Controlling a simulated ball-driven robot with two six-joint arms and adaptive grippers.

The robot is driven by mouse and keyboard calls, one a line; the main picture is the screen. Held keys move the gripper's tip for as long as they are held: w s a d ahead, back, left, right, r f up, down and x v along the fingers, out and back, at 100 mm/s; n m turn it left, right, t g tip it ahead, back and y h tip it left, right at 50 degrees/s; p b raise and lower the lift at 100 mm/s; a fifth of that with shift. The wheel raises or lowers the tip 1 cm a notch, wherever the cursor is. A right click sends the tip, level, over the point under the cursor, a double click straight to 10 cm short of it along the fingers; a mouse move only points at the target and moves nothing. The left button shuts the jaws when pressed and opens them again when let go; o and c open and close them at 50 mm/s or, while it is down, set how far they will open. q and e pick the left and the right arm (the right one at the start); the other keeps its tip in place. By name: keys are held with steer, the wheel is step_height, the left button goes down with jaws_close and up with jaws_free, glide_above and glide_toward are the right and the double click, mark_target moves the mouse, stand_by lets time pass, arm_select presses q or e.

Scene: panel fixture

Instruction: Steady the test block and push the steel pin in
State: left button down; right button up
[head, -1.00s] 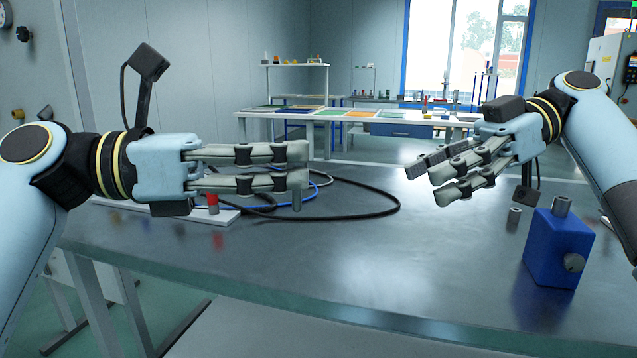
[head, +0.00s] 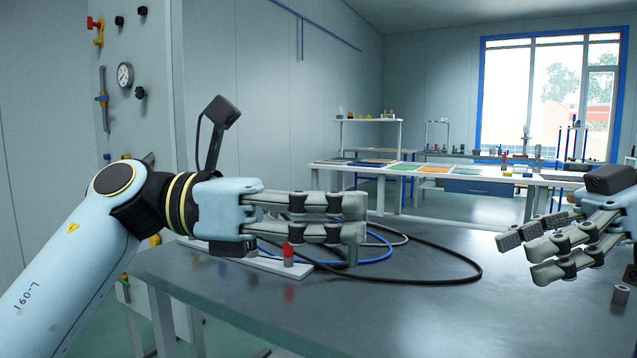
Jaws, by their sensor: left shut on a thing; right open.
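My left gripper (head: 355,219) is shut on a slim grey steel pin (head: 352,253). The pin hangs upright below the fingertips, above the table; its upper part is hidden by the fingers. My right gripper (head: 521,255) is open and empty at the right edge, above the table, with its fingers pointing left. The blue test block is outside the view now.
Black and blue cables (head: 478,275) loop behind my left gripper. A red-topped piece (head: 288,253) is at a white strip (head: 268,264). The table's middle is clear.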

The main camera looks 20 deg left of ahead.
arm_select(q)
steer(key=w+d+f+m+g+y, duration=0.1)
steer(key=w+d+f+m+g, duration=0.2)
steer(key=f+m+g, duration=0.3)
steer(key=shift+m+g, duration=0.7)
steer(key=shift+g, duration=1.9)
steer(key=c, duration=1.9)
jaws_free()
jaws_close()
